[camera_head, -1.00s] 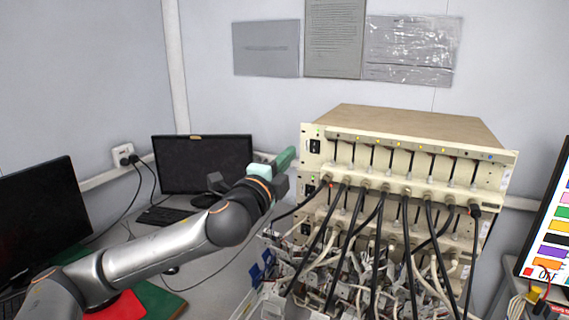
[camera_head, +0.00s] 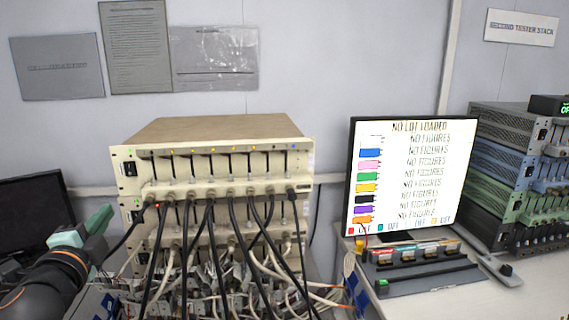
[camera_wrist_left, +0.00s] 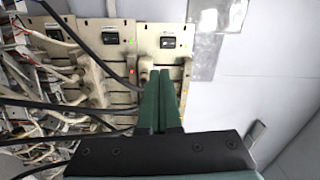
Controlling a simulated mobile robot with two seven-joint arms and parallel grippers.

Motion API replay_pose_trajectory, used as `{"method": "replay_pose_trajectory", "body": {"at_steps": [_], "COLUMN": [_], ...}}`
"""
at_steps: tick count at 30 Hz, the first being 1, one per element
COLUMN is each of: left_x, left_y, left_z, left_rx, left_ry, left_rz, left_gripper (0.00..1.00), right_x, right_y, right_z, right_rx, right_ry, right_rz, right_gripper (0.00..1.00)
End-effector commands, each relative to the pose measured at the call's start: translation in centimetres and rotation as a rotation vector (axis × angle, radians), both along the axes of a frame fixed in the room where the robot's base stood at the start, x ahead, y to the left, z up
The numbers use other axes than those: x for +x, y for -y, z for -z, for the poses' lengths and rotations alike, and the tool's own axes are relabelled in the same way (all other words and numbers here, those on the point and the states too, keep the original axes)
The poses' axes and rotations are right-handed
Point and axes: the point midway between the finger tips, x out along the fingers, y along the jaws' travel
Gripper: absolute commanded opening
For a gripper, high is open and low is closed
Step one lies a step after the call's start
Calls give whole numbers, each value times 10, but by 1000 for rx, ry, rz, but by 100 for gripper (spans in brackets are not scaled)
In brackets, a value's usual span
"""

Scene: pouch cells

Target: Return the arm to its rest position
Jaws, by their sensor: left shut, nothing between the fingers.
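My left gripper (camera_head: 97,220) is at the lower left of the head view, in front of the left side of the beige tester stack (camera_head: 215,137). Its green fingers are together with nothing between them. In the left wrist view the two green fingers (camera_wrist_left: 160,98) lie side by side and point at the stack's beige front panels (camera_wrist_left: 160,42). Whether the fingertips touch anything there cannot be told. My right gripper is not in view.
Black cables (camera_head: 232,235) hang from the tester over a tangle of white wires and clips. A lit monitor (camera_head: 408,180) stands right of it, with a small rack (camera_head: 425,275) before it. A second tester stack (camera_head: 510,140) is at far right. A dark monitor (camera_head: 32,215) stands at left.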

Motion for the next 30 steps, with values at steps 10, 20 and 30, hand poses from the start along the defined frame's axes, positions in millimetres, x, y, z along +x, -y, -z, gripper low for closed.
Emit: {"method": "replay_pose_trajectory", "body": {"at_steps": [10,20,30], "left_x": [-93,-228,-255], "left_y": [71,134,165], "left_z": [235,341,387], "left_rx": [-663,-1107,-1273], "left_ry": [-484,-846,-889], "left_rz": [-157,-463,-502], "left_gripper": [0,0,0], "right_x": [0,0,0], "right_y": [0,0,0], "right_z": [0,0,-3], "right_rx": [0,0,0], "right_ry": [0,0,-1], "right_rz": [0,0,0], "right_gripper": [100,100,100]}}
